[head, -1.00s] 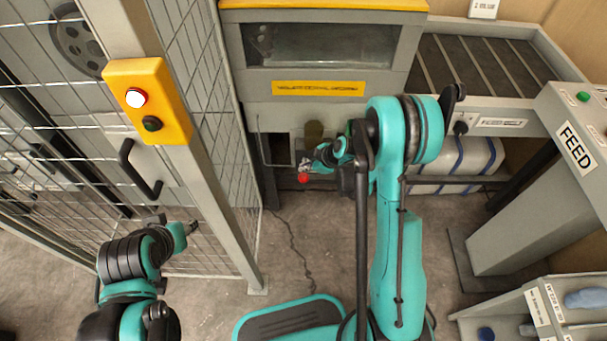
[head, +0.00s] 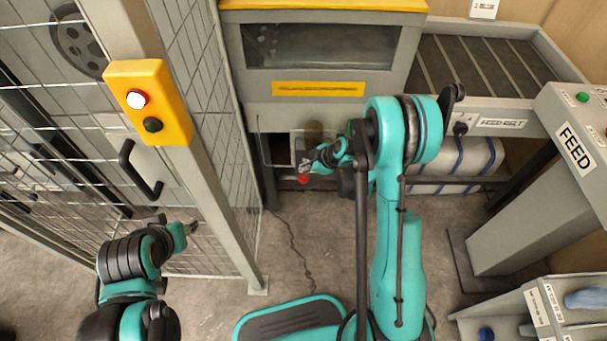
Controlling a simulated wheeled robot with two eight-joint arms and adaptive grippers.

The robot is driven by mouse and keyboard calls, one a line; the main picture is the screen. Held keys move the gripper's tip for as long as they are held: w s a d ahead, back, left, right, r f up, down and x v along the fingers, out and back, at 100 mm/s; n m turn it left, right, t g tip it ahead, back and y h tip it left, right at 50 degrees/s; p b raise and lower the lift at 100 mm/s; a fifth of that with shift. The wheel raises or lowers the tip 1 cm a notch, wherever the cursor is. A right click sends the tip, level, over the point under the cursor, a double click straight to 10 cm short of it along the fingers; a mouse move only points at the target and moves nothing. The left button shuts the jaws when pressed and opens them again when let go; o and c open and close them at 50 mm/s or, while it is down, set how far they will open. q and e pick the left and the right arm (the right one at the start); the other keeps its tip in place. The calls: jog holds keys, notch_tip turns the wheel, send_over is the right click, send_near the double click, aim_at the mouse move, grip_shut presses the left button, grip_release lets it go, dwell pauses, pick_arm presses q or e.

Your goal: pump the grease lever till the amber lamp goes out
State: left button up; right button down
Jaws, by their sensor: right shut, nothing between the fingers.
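The grease lever shows as a red knob (head: 303,179) low on the front of the grey machine (head: 262,118). My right gripper (head: 308,166) is shut just above the knob, with nothing held. I cannot tell whether its fingertips touch the lever. The lever's shaft is mostly hidden by the gripper and arm. A dark olive round part (head: 314,131) sits in the panel behind the gripper. I cannot make out a lit amber lamp. My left gripper (head: 188,228) is at lower left, away from the machine, and its fingers are too small to read.
A mesh fence and grey post (head: 208,165) stand at left, with a yellow button box (head: 148,101) on the post. The feed belt (head: 470,72) and FEED pedestal (head: 540,200) are at right. Floor is open between.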

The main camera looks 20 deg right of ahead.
jog(key=shift+r, duration=0.1)
jog(key=r+p, duration=0.1)
jog(key=r, duration=0.1)
jog(key=w+r+p, duration=0.1)
jog(key=r+p, duration=0.1)
jog(key=shift+w+d+r, duration=0.1)
jog(key=shift+d+r, duration=0.1)
jog(key=shift+r, duration=0.15)
dwell(0.9)
jog(key=s+a+r+m+h, duration=0.15)
jog(key=s+r+m, duration=0.6)
jog(key=r, duration=0.85)
jog(key=s+r+m+h, duration=0.1)
jog(key=s+r+m, duration=0.1)
jog(key=s, duration=0.7)
jog(key=s+d+r+m+t+h, duration=0.1)
jog(key=s+r+m+h, duration=0.1)
jog(key=s, duration=0.7)
jog(key=shift+r+m+t, duration=0.3)
jog(key=shift+r+m, duration=0.25)
jog(key=shift+m, duration=0.4)
